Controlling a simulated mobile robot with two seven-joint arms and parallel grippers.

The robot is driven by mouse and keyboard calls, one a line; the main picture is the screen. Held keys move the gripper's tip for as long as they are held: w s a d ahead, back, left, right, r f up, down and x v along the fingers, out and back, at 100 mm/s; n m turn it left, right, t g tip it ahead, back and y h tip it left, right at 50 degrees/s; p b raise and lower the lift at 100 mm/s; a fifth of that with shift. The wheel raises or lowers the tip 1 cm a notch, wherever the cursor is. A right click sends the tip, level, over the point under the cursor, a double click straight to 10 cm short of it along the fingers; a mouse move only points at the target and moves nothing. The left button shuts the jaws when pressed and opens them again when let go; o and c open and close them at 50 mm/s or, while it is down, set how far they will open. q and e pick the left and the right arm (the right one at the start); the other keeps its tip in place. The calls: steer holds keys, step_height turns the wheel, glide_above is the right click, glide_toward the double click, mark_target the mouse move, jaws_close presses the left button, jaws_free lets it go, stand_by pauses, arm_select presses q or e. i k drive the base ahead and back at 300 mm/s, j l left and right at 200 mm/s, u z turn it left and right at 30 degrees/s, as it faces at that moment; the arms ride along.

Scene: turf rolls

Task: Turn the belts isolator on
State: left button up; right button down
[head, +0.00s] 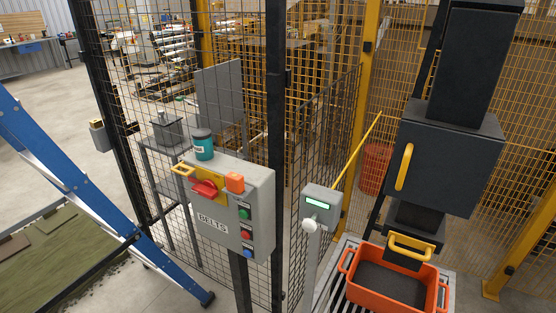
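The grey control box marked BELTS (258,205) stands on a post in the middle of the head view. On its upper front is the isolator, a red handle (204,189) on a yellow plate (214,178). The red handle lies roughly sideways across the plate; I cannot tell its marked position. A yellow loop (182,169) sticks out at the plate's left, and an orange block (235,182) sits at its upper right. Green (244,213), red (246,235) and blue (248,253) buttons run down the right side. Neither of my grippers is in view.
A teal jar with a dark lid (203,148) stands at the box's top left. A small grey panel with a lit display (318,204) stands to its right. Mesh fencing is behind, a blue frame (95,180) at left, and an orange crate (347,290) at lower right.

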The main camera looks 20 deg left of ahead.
mark_target(207, 189)
steer(key=u, duration=1.3)
